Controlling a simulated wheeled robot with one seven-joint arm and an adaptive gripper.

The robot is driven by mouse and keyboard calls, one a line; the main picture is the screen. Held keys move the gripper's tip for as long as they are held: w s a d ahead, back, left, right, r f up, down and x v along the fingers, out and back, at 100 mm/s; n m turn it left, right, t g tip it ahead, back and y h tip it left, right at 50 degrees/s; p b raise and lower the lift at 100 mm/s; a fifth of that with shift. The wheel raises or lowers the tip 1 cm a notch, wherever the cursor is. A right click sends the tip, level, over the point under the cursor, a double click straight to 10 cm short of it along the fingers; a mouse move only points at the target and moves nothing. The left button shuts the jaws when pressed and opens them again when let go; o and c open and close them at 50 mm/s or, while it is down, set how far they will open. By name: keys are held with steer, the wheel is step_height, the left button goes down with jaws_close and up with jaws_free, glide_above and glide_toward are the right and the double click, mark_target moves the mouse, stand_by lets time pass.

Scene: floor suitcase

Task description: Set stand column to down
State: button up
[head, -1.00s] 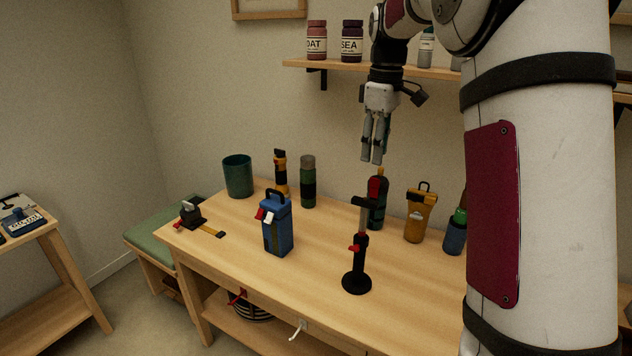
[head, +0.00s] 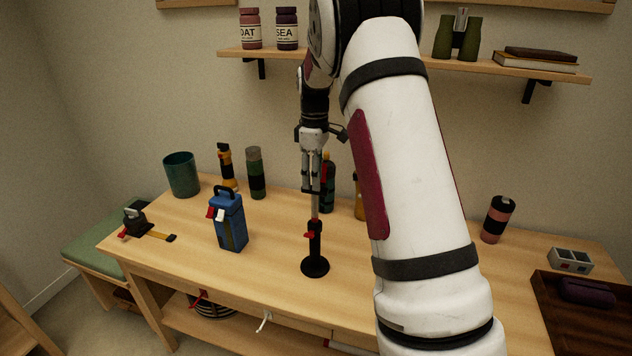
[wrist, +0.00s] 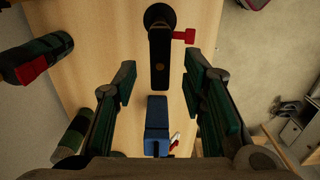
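The stand (head: 315,240) stands upright on the table, with a round black base, a black lower tube and a red lever (head: 309,235). A length of its silver column (head: 314,210) shows above the tube, so the column is extended. My gripper (head: 312,188) points down at the top of the stand and hides most of its head there. In the wrist view my gripper (wrist: 160,88) is open, its two fingers wide apart. The stand's black head (wrist: 160,58) lies ahead of and between the fingers, with the red lever to its right. I cannot tell whether anything touches.
A blue box-shaped case (head: 229,222) stands left of the stand. A dark green bottle (head: 327,190) stands close behind my gripper. A green cup (head: 182,175) and a flask (head: 256,174) are at the back left. The table front is clear around the stand's base.

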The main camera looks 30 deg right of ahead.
steer(key=shift+f, duration=1.3)
steer(key=shift+c, duration=0.5)
jaws_close()
steer(key=b, duration=0.1)
glide_above(315, 222)
steer(key=f, duration=0.4)
steer(key=w+f, duration=0.1)
steer(key=f, duration=0.1)
steer(key=shift+d+f, duration=0.2)
steer(key=shift+f, duration=0.2)
steer(key=shift+s+f, duration=0.15)
steer(key=shift+f, duration=0.1)
steer(key=shift+o, duration=0.5)
jaws_free()
steer(key=shift+f, duration=0.1)
